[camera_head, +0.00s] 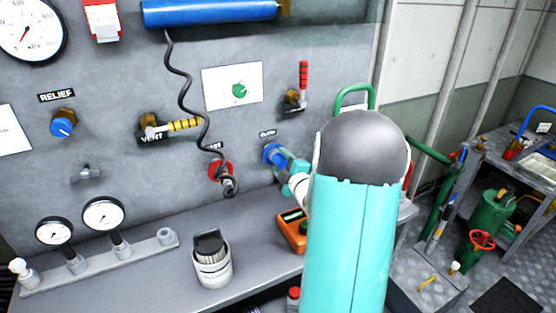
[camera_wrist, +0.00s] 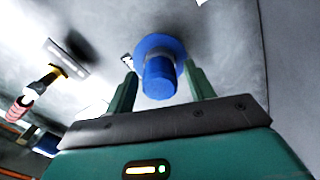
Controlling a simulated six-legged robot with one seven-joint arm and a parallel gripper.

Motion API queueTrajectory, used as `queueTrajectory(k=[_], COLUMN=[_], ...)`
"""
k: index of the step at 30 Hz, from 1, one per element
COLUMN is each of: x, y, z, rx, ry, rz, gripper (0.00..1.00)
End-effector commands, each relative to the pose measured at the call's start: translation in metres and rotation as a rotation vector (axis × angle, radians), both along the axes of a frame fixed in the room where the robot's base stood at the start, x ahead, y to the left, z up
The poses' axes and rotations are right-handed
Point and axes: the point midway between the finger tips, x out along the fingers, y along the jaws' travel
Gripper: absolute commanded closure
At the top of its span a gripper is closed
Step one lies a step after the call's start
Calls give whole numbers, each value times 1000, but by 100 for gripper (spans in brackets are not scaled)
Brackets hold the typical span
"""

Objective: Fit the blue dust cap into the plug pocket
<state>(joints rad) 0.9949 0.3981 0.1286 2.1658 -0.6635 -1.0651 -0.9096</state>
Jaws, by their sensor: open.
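In the wrist view a blue cap (camera_wrist: 158,78) with a cylindrical end stands out from the middle of a round blue flange (camera_wrist: 172,46) against the grey panel. My gripper (camera_wrist: 162,82) is open, with one teal finger on each side of the cap. A gap shows beside the cap; contact on the far sides cannot be told. In the head view the blue piece (camera_head: 272,154) is on the panel under a small label, and my gripper (camera_head: 291,166) reaches it from the right. How deep the cap sits is hidden.
A red ring (camera_head: 217,165) with a coiled black cord (camera_head: 187,90) is just left. A yellow-handled VENT valve (camera_head: 185,125) and a red-handled valve (camera_head: 303,76) are nearby.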

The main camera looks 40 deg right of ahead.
Motion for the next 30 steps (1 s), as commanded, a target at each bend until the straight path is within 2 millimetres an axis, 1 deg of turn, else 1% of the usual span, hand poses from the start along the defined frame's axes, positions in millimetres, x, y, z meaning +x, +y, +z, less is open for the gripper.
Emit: queueTrajectory(k=[5, 9, 12, 17, 30], x=[0, 0, 0, -1, -12], y=[0, 0, 0, 0, 3], z=[0, 0, 0, 0, 0], rx=[0, 0, 0, 0, 0], ry=[0, 0, 0, -1, 1], rz=[-1, -1, -1, -1, -2], gripper=[46, 74, 92, 92, 92])
